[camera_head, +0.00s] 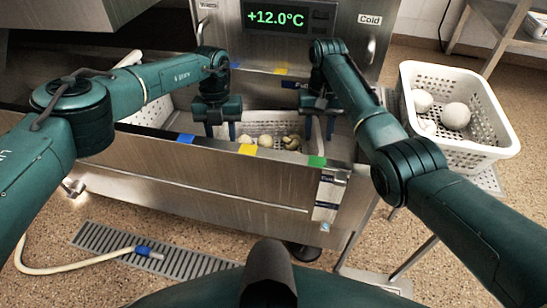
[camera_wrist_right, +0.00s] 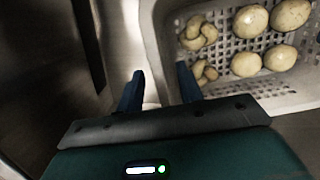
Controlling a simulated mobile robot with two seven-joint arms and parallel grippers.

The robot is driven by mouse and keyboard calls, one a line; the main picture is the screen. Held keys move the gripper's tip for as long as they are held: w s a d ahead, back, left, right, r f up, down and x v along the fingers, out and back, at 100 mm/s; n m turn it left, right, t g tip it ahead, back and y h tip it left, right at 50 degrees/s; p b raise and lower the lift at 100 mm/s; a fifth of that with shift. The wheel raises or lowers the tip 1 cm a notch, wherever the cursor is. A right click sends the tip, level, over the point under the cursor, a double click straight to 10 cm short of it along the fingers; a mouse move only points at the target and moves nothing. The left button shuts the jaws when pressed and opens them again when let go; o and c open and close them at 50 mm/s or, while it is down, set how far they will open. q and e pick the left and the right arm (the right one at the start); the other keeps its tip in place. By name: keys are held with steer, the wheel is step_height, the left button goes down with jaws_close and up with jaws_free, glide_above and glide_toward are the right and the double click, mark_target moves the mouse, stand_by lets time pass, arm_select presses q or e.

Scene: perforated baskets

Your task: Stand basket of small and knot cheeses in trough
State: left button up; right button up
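The white perforated basket (camera_head: 266,118) sits low inside the steel trough (camera_head: 240,165), between my two grippers. Its base is hidden by the trough's front wall. It holds several small round cheeses (camera_head: 246,139) and knot cheeses (camera_head: 291,142). My left gripper (camera_head: 221,128) points down at its left end, fingers apart. My right gripper (camera_head: 319,132) points down at its right end, fingers apart. In the right wrist view, the right gripper (camera_wrist_right: 158,88) has one finger inside the basket (camera_wrist_right: 158,45) and one outside, with the basket wall between them. The knot cheeses (camera_wrist_right: 198,33) lie near that wall.
Another white perforated surface (camera_head: 155,108) shows in the trough left of my left gripper. A white basket (camera_head: 490,137) with larger round cheeses (camera_head: 456,116) stands outside at the right. Blue, yellow and green tape marks (camera_head: 248,150) line the trough's front rim. A hose (camera_head: 75,268) lies on the floor.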

steer(key=shift+r, duration=0.1)
arm_select(q)
step_height(320, 180, up, 12)
steer(key=w, duration=0.1)
steer(key=shift+w, duration=0.4)
arm_select(e)
step_height(320, 180, up, 12)
steer(key=w, duration=0.1)
steer(key=shift+w, duration=0.4)
steer(key=shift+f, duration=0.2)
